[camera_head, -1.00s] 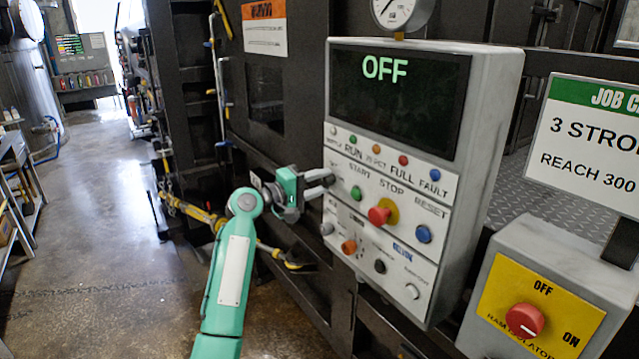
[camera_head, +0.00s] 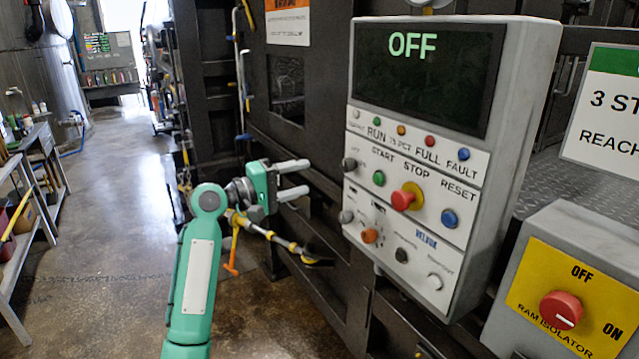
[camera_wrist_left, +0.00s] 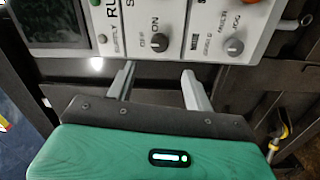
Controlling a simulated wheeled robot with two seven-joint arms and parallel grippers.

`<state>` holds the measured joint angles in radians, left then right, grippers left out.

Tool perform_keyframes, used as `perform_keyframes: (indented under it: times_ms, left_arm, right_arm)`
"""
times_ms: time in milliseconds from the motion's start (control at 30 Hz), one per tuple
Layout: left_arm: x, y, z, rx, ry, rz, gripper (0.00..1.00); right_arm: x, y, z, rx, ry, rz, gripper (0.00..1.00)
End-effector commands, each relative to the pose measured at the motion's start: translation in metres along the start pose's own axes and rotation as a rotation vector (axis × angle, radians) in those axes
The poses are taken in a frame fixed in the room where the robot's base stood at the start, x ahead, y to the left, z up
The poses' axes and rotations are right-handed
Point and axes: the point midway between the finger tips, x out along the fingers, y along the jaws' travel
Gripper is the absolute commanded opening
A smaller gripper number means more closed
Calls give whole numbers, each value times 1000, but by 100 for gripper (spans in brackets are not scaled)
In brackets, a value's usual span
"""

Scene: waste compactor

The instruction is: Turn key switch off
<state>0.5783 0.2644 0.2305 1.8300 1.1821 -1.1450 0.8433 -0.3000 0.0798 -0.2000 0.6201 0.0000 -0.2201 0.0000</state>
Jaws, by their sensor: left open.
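The grey control panel (camera_head: 470,255) has a dark display (camera_head: 425,80) that reads OFF in green. The key switch is a small dark grey knob (camera_head: 349,164) at the panel's left edge, left of the green START button. In the left wrist view the knob (camera_wrist_left: 160,42) has OFF and ON printed beside it; I cannot tell exactly where it points. My left gripper (camera_head: 307,178) is open and empty, left of the panel and apart from the knob. In the left wrist view the fingers (camera_wrist_left: 158,76) point toward the knob with a gap. My right gripper is out of view.
Close to the knob are the red STOP button (camera_head: 403,200), the green button (camera_head: 379,178) and a lower grey selector (camera_head: 346,216). A yellow isolator box with a red knob (camera_head: 561,310) stands at lower right. Open floor (camera_head: 110,230) lies left of my arm.

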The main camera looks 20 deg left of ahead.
Motion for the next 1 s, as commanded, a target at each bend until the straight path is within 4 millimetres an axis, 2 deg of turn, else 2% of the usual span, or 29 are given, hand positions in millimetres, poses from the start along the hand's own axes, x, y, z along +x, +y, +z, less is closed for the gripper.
perform_keyframes:
  times_ms: [100, 233, 800, 867, 933, 1000]
  left_arm:
    - [-17, -2, 0, 1, 2, -1, 52]
    - [-25, -1, 0, 0, 0, 0, 52]
    - [-26, -2, -1, -3, 2, -3, 52]
    - [-24, -12, -3, -7, 9, -15, 52]
    - [-17, -35, -8, -16, 28, -46, 52]
    - [-9, -73, -13, -25, 55, -97, 52]
  right_arm:
    - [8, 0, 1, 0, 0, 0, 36]
    - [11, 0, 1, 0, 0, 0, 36]
    - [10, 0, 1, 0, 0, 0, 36]
    - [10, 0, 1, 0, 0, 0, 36]
    - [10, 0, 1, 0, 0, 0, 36]
    - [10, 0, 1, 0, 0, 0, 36]
